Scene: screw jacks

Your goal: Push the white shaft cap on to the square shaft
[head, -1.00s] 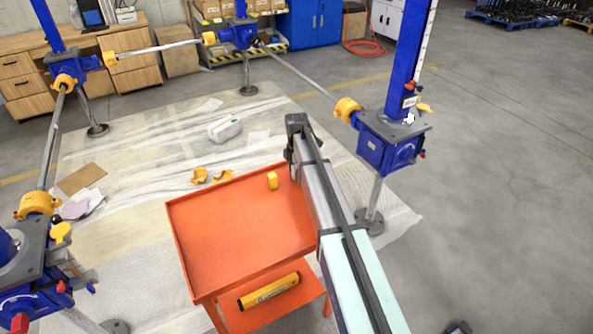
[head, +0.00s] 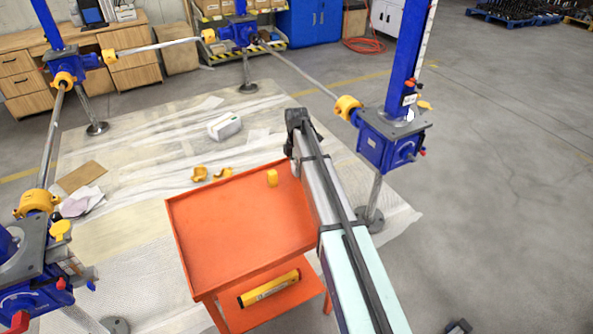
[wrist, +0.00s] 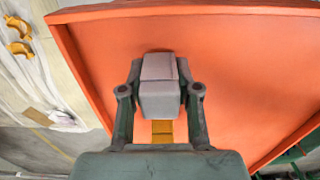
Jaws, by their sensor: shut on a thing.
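In the wrist view my gripper (wrist: 160,92) is shut, with a finger on each side of a pale grey-white block (wrist: 160,67), which looks like the white shaft cap. The block is above the orange tray. In the head view my arm hides the gripper and the block.
Orange-yellow caps (head: 200,174) and a white box (head: 224,126) lie on the sheeted floor. The floor at right is largely open.

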